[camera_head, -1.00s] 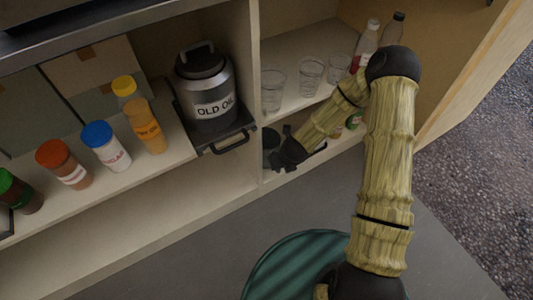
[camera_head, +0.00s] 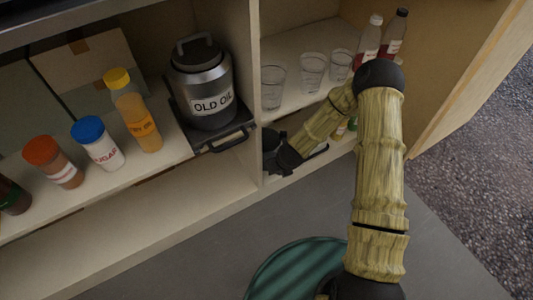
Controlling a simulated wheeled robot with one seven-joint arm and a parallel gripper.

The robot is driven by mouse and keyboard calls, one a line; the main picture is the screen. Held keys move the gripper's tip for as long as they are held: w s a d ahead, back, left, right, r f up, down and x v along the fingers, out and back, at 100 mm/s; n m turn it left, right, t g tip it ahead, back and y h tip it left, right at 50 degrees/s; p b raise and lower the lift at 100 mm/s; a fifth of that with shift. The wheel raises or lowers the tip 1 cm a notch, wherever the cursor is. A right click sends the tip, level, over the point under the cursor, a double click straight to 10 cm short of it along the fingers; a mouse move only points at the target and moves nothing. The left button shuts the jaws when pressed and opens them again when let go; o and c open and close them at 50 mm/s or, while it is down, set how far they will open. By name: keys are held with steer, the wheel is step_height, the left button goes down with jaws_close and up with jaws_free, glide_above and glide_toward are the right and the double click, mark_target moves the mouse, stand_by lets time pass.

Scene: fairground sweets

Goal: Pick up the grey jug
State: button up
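A dark grey rounded thing (camera_head: 270,139), probably the grey jug, stands in the lower right compartment just right of the upright divider. Only a small part of it shows; the shelf above, the divider and my gripper hide the rest. My gripper (camera_head: 276,160) is black and reaches into this compartment from the right. Its end is right at the grey thing, overlapping it in the picture. I cannot tell whether they touch. The fingers are too dark and hidden to show whether they are open or shut.
Clear cups (camera_head: 312,72) and red-labelled bottles (camera_head: 393,40) stand on the shelf above my gripper. A metal "OLD OIL" can (camera_head: 203,85) stands on a black tray left of the divider. Farther left are a yellow-capped bottle (camera_head: 140,120) and shaker jars (camera_head: 97,143).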

stand_by(0.4)
jaws_close()
steer(key=shift+r, duration=0.2)
